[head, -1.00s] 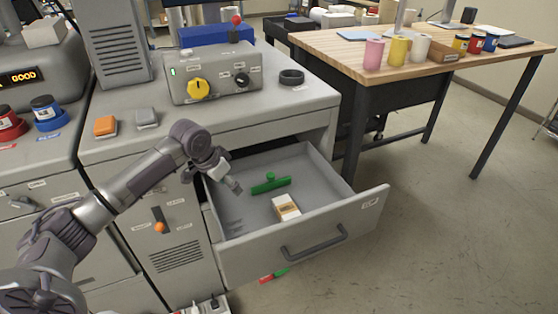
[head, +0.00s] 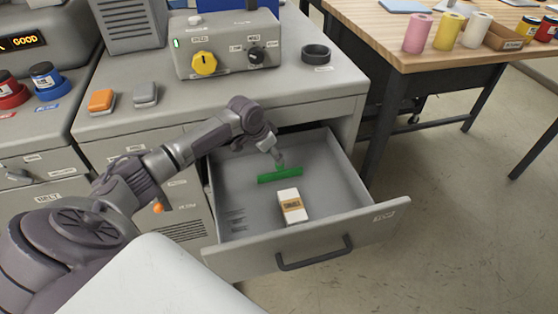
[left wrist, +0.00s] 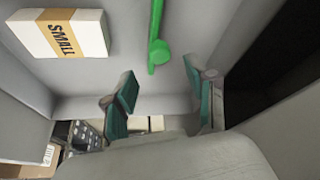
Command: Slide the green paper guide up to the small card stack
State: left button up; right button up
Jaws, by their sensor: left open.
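The green paper guide (head: 281,175) lies across the floor of the open drawer, behind the small card stack. The small card stack (head: 291,206), white with a tan band, lies in the drawer nearer its front, with a gap between it and the guide. The stack there reads SMALL (left wrist: 62,36).
The drawer (head: 235,220) stands open with walls on all sides and a dark handle (head: 315,254) in front. The grey cabinet top (head: 300,85) carries a control box (head: 225,45) and a black ring (head: 316,54). A wooden table (head: 385,40) stands to the right.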

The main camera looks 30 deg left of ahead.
aim_at(280, 170)
pick_arm(q)
jog(key=x, duration=0.5)
jog(key=shift+w+f, duration=0.1)
jog(key=shift+f, duration=0.05)
jog(key=shift+w+f, duration=0.15)
jog(key=shift+f, duration=0.2)
jog(key=shift+c, duration=0.2)
grip_shut()
pick_arm(e)
jog(key=shift+w+r, duration=0.2)
jog(key=shift+w, duration=1.05)
